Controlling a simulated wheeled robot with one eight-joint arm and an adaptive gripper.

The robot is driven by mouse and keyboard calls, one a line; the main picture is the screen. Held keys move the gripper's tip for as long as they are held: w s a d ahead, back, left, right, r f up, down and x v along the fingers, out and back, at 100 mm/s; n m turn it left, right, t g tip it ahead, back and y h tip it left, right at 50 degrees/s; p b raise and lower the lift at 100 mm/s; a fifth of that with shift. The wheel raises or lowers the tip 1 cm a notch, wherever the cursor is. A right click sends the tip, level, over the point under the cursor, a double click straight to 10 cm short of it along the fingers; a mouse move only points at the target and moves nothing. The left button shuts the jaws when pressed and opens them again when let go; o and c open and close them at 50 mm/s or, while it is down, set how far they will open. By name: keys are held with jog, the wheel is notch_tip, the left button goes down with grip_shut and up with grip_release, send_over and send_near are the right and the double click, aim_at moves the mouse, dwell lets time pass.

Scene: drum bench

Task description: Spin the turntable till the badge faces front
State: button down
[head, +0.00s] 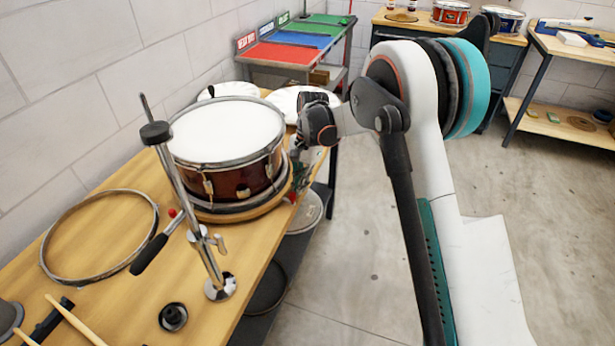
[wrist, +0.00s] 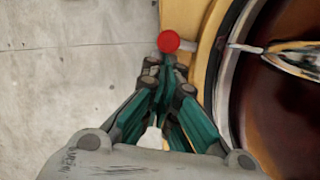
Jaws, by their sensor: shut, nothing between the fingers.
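A dark red drum (head: 225,150) with a white head and metal hoops sits on the round wooden turntable (head: 240,212) on the bench. In the wrist view the drum's glossy shell (wrist: 285,110) fills the right side, beside the turntable's pale wooden rim (wrist: 206,45). My gripper (head: 296,192) is at the turntable's right edge, low beside the drum. In the wrist view my gripper (wrist: 165,72) is shut and empty, its tips just short of or touching a red knob (wrist: 168,41) on the turntable's edge; I cannot tell which. I cannot make out the badge.
A metal stand (head: 197,220) rises before the drum, with a black-handled rod (head: 149,254) beside it. A loose hoop (head: 60,262), drumsticks (head: 76,320) and a black round part (head: 173,317) lie on the bench (head: 110,312). Cymbals (head: 290,100) are behind. Floor at right is clear.

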jog(key=s+a+m, duration=0.1)
jog(key=s, duration=0.1)
jog(key=s+a+m, duration=0.1)
jog(key=s+a, duration=0.1)
jog(key=s+a+m, duration=0.1)
jog(key=s+a, duration=0.1)
jog(key=s, duration=0.1)
jog(key=shift+m+t+y, duration=0.3)
jog(key=shift+m+y, duration=0.1)
jog(key=s+a+m, duration=0.2)
jog(key=a, duration=0.1)
jog(key=s+a, duration=0.1)
jog(key=a, duration=0.1)
jog(key=shift+s+m+t, duration=0.3)
jog(key=shift+m, duration=0.1)
jog(key=s+a+m, duration=0.1)
jog(key=a, duration=0.1)
jog(key=s+a+m, duration=0.1)
jog(key=a, duration=0.2)
jog(key=s+a+m+t, duration=0.1)
jog(key=a, duration=0.1)
jog(key=shift+a+m, duration=0.3)
jog(key=shift+m, duration=0.6)
jog(key=a, duration=0.5)
jog(key=shift+s, duration=0.15)
jog(key=shift+a+p, duration=0.3)
jog(key=shift+a, duration=1.35)
